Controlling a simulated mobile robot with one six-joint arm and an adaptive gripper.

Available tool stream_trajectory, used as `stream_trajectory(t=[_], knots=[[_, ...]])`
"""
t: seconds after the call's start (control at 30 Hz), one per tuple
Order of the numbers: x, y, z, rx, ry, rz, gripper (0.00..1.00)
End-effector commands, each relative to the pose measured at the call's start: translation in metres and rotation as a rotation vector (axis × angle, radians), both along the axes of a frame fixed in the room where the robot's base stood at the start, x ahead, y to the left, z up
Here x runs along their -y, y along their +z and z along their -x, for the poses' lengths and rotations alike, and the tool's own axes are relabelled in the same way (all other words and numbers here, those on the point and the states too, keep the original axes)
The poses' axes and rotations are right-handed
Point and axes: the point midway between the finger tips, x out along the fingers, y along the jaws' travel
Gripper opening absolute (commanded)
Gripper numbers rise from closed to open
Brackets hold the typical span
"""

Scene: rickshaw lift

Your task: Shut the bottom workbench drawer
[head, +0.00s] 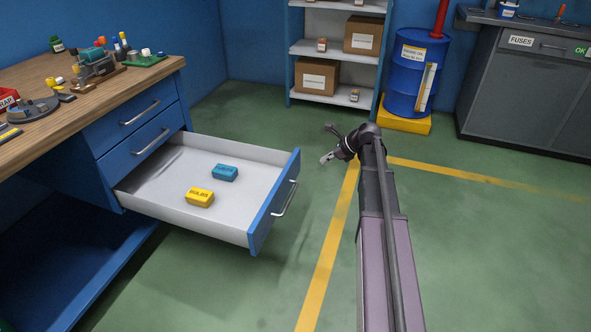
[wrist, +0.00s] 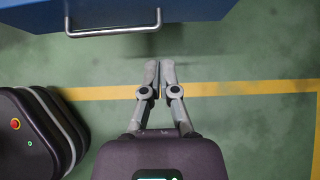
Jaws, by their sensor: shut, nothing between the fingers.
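The bottom drawer (head: 165,190) of the blue workbench is pulled far out in the head view. It is white inside, with a blue front (head: 264,222) and a silver handle (head: 286,198). A blue box (head: 225,173) and a yellow box (head: 200,198) lie in it. My gripper (head: 326,159) is to the right of the drawer front, apart from it. In the wrist view my gripper (wrist: 158,66) has its fingers together and empty, with the blue drawer front (wrist: 195,10) and its handle (wrist: 115,30) at the top, beyond the fingertips.
Two upper drawers (head: 135,122) are shut. The workbench top (head: 100,88) holds tools. A shelf (head: 327,87) with cartons, a blue barrel (head: 415,70) and a grey cabinet (head: 520,85) stand at the back. Green floor right of the drawer is clear, with yellow lines.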

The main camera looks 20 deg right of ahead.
Motion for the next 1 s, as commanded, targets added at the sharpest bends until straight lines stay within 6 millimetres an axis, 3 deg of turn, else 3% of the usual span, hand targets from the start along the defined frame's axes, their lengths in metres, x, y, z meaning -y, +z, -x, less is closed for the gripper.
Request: stream_trajectory(t=[0.47,1.0], knots=[[-0.004,-0.008,-0.003,0.000,0.001,0.002,0.00],[-0.034,-0.047,-0.025,0.001,0.002,0.003,0.00]])
